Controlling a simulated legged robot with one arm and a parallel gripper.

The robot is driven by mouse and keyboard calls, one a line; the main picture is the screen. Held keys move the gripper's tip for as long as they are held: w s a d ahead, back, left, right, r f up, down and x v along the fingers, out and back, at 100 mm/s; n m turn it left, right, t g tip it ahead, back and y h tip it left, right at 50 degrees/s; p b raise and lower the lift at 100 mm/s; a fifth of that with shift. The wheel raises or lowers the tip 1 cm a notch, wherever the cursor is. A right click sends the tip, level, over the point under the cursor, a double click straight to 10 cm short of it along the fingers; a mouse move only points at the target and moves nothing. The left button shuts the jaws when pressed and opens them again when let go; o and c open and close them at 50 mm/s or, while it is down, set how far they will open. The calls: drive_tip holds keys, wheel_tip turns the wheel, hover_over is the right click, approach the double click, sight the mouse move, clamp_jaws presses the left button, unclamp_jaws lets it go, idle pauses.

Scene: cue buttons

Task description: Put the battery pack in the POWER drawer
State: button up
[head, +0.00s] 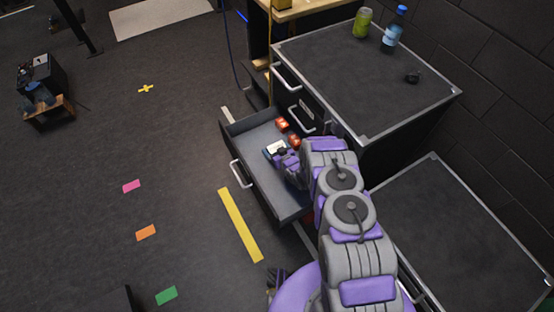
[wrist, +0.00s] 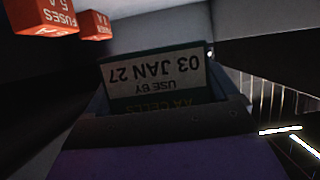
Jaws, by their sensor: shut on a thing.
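The battery pack (wrist: 155,77) shows in the wrist view as a dark green pack with a pale label reading "AA CELLS, USE BY 03 JAN 27", upside down. My gripper (wrist: 155,112) is shut on it. In the head view the pack (head: 272,150) is a small pale and blue piece at the tip of my gripper (head: 283,156), over the inside of an open grey drawer (head: 286,203). I cannot tell whether the pack touches the drawer floor. No drawer name can be read; my arm hides part of the drawer's right side.
Red fuse boxes (head: 282,124) lie at the drawer's far end; the wrist view shows "FUSES" on one box (wrist: 40,15). The drawer's near part is bare. A green can (head: 362,22) and a blue bottle (head: 395,27) stand on the cabinet top (head: 350,75).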

wheel_tip(320, 180, down, 3)
drive_tip(key=shift+r+b, duration=0.15)
drive_tip(key=shift+b, duration=0.15)
drive_tip(key=f, duration=0.2)
drive_tip(key=a+f+b, duration=0.1)
drive_tip(key=shift+f, duration=0.4)
drive_tip(key=shift+d+f, duration=0.1)
drive_tip(key=shift+f, duration=0.15)
drive_tip(key=shift+d+r, duration=0.1)
drive_tip(key=shift+d, duration=0.15)
drive_tip(key=o, duration=1)
drive_tip(key=shift+c, duration=0.2)
drive_tip(key=shift+a, duration=0.15)
drive_tip(key=p+v, duration=0.3)
drive_tip(key=v, duration=0.9)
